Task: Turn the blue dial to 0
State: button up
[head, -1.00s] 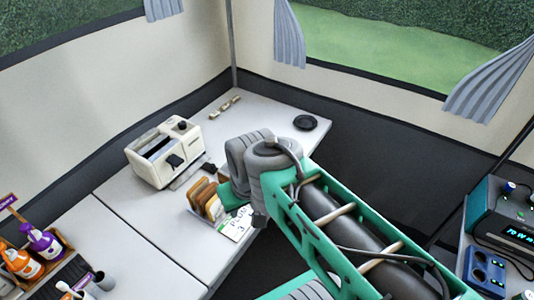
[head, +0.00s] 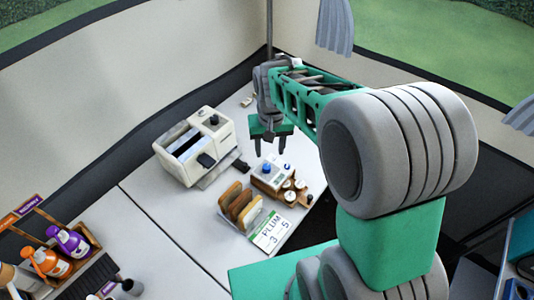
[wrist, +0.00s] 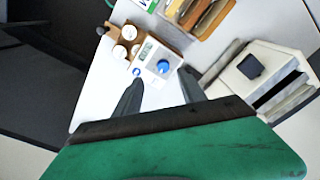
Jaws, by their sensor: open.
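The blue dial (head: 267,168) sits on a small white device (head: 268,181) on the table. In the wrist view the blue dial (wrist: 163,66) shows between and just beyond my fingertips, on the white device (wrist: 150,57) with a small display; the display's reading is too small to tell. A smaller blue spot (wrist: 136,71) is at the device's corner. My gripper (head: 270,150) is open and empty, fingers pointing down, above the device and apart from the dial. In the wrist view, my gripper (wrist: 160,78) has its two fingers spread.
A white toaster (head: 194,148) stands left of the device. A rack of toast slices (head: 240,208), a card reading PLUM (head: 270,232) and a wooden holder with white-topped jars (head: 298,190) stand close by. Bottles (head: 66,242) are at the far left. The left table is partly clear.

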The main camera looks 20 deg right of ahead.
aim_at(267, 167)
jog(key=shift+g, duration=0.4)
jog(key=w+f, duration=0.2)
jog(key=f, duration=0.1)
jog(key=shift+w+a+f, duration=0.15)
jog(key=shift+w+f, duration=0.05)
jog(key=shift+w, duration=0.05)
notch_tip(267, 167, down, 8)
jog(key=shift+r+p, duration=0.2)
jog(key=shift+p, duration=0.55)
grip_shut()
